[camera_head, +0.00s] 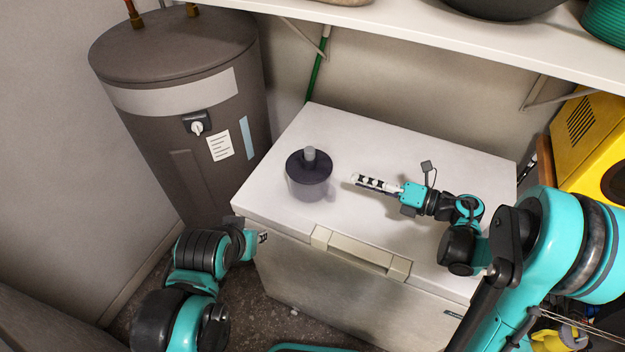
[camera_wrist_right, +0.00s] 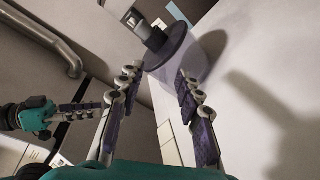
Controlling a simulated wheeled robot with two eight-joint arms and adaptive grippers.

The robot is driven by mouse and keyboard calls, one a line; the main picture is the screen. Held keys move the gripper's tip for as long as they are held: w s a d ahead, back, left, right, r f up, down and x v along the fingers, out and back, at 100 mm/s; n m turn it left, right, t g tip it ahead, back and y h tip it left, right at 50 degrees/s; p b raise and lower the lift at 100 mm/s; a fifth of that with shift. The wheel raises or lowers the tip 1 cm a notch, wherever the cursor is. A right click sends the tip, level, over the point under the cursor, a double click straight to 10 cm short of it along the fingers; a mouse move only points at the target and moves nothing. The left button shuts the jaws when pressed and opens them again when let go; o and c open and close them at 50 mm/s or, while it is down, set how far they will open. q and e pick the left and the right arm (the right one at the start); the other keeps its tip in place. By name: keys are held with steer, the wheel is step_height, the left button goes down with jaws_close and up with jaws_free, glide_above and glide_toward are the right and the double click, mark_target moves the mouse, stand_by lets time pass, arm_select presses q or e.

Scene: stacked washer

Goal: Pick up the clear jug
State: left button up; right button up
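The clear jug (camera_head: 308,187), see-through with a dark round lid and a grey knob, stands upright on the white chest's top, left of its middle. In the right wrist view the jug (camera_wrist_right: 208,55) shows just beyond the fingertips. My right gripper (camera_head: 354,180) points left at the jug from its right side, with a small gap between. The right wrist view shows its two fingers (camera_wrist_right: 157,78) spread, with nothing between them. My left gripper (camera_head: 263,238) is low by the chest's front left corner, mostly hidden; its opening is unclear.
The white chest (camera_head: 430,155) has a front handle (camera_head: 360,255) and clear space on top. A grey water tank (camera_head: 185,90) stands at the left. A white shelf (camera_head: 440,35) hangs above the back. A yellow machine (camera_head: 595,140) is at the right.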

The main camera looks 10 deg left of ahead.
steer(key=shift+n+g, duration=0.4)
steer(key=shift+g, duration=0.3)
steer(key=a+f, duration=0.1)
steer(key=a, duration=0.1)
steer(key=a+f+b, duration=0.1)
steer(key=a, duration=0.1)
steer(key=w+a+f+b, duration=0.1)
steer(key=a, duration=0.2)
steer(key=shift+a+f, duration=0.1)
steer(key=shift+f, duration=0.25)
jaws_close()
